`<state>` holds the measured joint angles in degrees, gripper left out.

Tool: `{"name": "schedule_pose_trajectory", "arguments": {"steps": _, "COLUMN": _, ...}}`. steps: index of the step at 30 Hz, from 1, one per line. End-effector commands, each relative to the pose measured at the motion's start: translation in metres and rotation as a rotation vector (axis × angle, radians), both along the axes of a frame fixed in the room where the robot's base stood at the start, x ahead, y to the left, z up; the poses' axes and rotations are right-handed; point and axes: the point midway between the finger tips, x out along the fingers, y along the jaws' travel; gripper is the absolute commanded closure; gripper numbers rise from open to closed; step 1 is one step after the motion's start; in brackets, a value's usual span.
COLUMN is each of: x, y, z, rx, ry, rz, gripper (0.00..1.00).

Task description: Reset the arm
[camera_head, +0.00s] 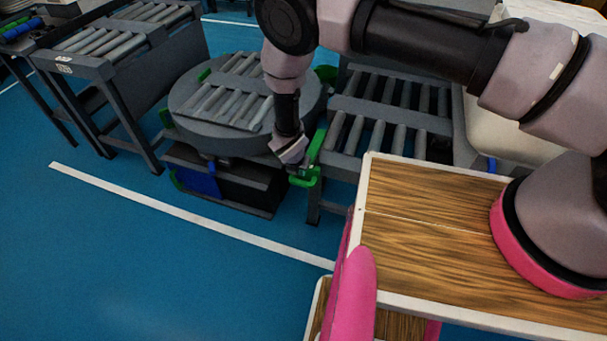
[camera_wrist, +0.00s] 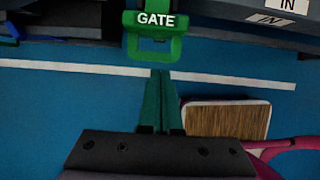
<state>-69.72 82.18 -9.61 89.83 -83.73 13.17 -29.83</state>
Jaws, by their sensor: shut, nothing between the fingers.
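My arm reaches forward and down across the head view. My gripper (camera_head: 301,171) hangs at the front of the conveyor line, close by a green gate part (camera_head: 317,150). In the wrist view, the two dark green fingers of my gripper (camera_wrist: 160,74) are together, with nothing between them. The green bracket marked GATE (camera_wrist: 155,20) is just beyond the fingertips. I cannot tell whether the fingertips touch it.
A round turntable with rollers (camera_head: 192,126) stands behind my gripper. A roller conveyor (camera_head: 392,127) is to its right, and another (camera_head: 105,62) is at the left. The blue floor (camera_head: 110,255) is clear in front, crossed by a white line (camera_head: 190,215).

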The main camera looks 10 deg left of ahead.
Motion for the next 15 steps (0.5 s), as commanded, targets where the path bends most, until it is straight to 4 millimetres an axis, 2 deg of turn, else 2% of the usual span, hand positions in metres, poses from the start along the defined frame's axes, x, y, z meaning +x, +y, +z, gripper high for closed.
{"name": "schedule_pose_trajectory", "arguments": {"steps": 1, "x": -0.003, "y": 0.001, "z": 0.011, "rx": 0.001, "ry": -0.001, "rz": 0.002, "gripper": 1.00}}
{"name": "schedule_pose_trajectory", "arguments": {"steps": 6, "x": -0.012, "y": 0.002, "z": 0.032, "rx": 0.002, "ry": 0.000, "rz": 0.001, "gripper": 1.00}}
{"name": "schedule_pose_trajectory", "arguments": {"steps": 15, "x": -0.016, "y": 0.002, "z": 0.041, "rx": 0.001, "ry": 0.001, "rz": -0.001, "gripper": 1.00}}
